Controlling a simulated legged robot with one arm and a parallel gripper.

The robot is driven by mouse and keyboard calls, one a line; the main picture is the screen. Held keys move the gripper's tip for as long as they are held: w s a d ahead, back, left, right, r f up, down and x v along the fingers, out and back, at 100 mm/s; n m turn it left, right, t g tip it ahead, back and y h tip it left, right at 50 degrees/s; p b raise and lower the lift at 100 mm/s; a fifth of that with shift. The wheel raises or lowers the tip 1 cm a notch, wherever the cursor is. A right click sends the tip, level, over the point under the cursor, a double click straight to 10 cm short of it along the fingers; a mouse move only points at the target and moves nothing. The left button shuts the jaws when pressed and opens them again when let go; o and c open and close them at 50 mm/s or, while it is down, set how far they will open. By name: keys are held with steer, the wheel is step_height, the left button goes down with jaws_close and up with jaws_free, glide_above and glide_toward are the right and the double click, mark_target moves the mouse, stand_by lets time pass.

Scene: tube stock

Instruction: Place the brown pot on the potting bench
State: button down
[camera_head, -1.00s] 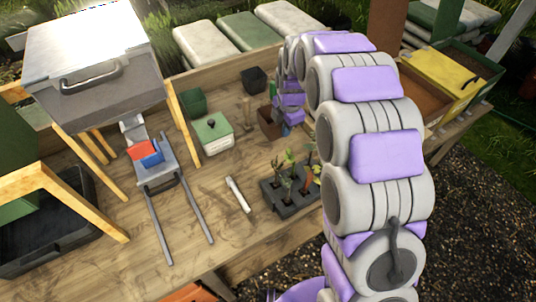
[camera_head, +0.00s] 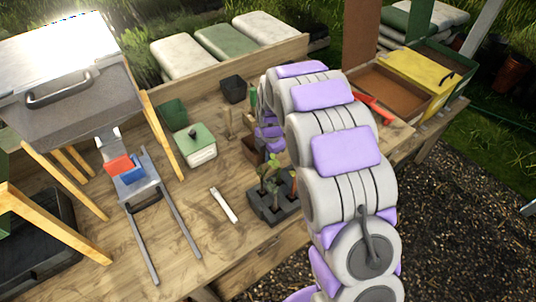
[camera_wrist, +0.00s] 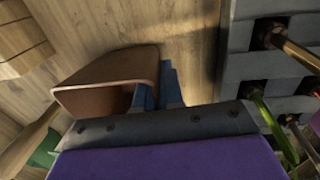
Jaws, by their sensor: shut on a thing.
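The brown pot (camera_head: 251,148) is over the wooden potting bench (camera_head: 180,207), left of my arm in the head view. In the wrist view the pot (camera_wrist: 108,75) shows its open rim towards the camera, with bench wood behind it. My gripper (camera_wrist: 158,88) has blue fingers at the pot's right side and is shut on its wall. My arm mostly hides the gripper in the head view. I cannot tell whether the pot touches the bench.
A dark tray of seedlings (camera_head: 270,207) stands close by the pot. A green-lidded box (camera_head: 197,147), a dark pot (camera_head: 233,89), a green pot (camera_head: 173,115) and a white stick (camera_head: 223,204) are also on the bench. Bare wood lies in the middle.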

steer(key=c, duration=1.3)
jaws_free()
steer(key=shift+f, duration=0.1)
steer(key=shift+o, duration=0.2)
step_height(320, 180, up, 11)
steer(key=p, duration=0.3)
steer(key=s+d+r+m, duration=0.5)
steer(key=s+r+m, duration=0.15)
steer(key=s, duration=0.35)
steer(key=s+d+r+m+g, duration=0.1)
steer(key=s+d+r+m, duration=0.1)
steer(key=s+m, duration=0.7)
steer(key=s+d+r+m+g, duration=0.1)
steer(key=s+d+m, duration=0.4)
steer(key=s, duration=1.6)
steer(key=m, duration=0.4)
steer(key=shift+s+d+r+g+h, duration=0.2)
steer(key=shift+s+r+g+h, duration=0.1)
steer(key=shift+s+r+g, duration=0.1)
